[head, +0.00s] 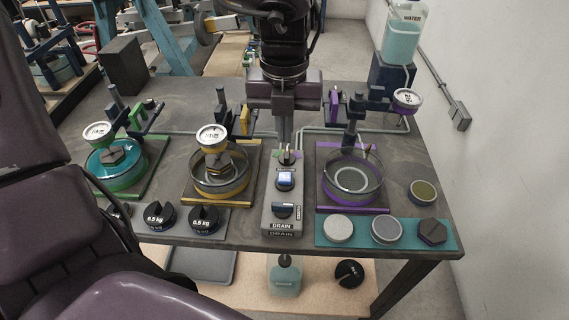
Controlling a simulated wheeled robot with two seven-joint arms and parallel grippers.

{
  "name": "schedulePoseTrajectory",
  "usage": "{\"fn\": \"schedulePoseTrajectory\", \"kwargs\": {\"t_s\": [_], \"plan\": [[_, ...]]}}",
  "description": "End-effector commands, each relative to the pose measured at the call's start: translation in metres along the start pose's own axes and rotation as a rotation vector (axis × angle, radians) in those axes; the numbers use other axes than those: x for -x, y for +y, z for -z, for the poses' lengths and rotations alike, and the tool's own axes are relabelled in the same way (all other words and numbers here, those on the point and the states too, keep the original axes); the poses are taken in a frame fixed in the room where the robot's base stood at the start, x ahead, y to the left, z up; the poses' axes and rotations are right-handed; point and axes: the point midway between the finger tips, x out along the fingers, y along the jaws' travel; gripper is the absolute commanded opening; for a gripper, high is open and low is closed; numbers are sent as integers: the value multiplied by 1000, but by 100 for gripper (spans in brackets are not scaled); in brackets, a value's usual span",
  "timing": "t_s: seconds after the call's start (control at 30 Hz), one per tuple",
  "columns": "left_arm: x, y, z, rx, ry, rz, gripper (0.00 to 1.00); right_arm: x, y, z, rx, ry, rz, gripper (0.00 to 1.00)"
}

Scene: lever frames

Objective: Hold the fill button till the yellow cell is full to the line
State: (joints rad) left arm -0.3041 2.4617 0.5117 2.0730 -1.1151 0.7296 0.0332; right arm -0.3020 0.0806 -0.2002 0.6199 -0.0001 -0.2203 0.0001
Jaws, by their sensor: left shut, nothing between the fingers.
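The yellow cell (243,182) is a clear round vessel on a yellow-edged base, with dark hex weights inside and a white-faced gauge (212,136) above. Its liquid level and fill line are too small to read. A grey control box (281,218) stands to its right, with a lit blue element, a dark knob and a DRAIN label. My left gripper (286,146) points down at the far end of this box, shut and empty. Its fingertips cover the spot there, so the fill button is not clearly seen and contact cannot be told. My right gripper is not in view.
A green cell (150,168) stands left and a purple cell (378,196) right. Slotted weights (160,216) lie at the front edge, discs on a teal mat (320,234) at front right. A water tank (402,40) stands at back right. Pipes cross the table behind the cells.

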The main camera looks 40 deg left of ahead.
Motion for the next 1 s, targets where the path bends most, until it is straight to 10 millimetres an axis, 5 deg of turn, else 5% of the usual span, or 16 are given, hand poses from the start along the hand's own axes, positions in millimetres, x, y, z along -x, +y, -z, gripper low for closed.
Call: {"fn": "schedulePoseTrajectory", "kwargs": {"t_s": [0.4,1.0], "plan": [[-81,1,1,2,5,-1,0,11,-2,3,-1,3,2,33],[-100,2,-1,3,-1,1,0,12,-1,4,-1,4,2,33]]}}
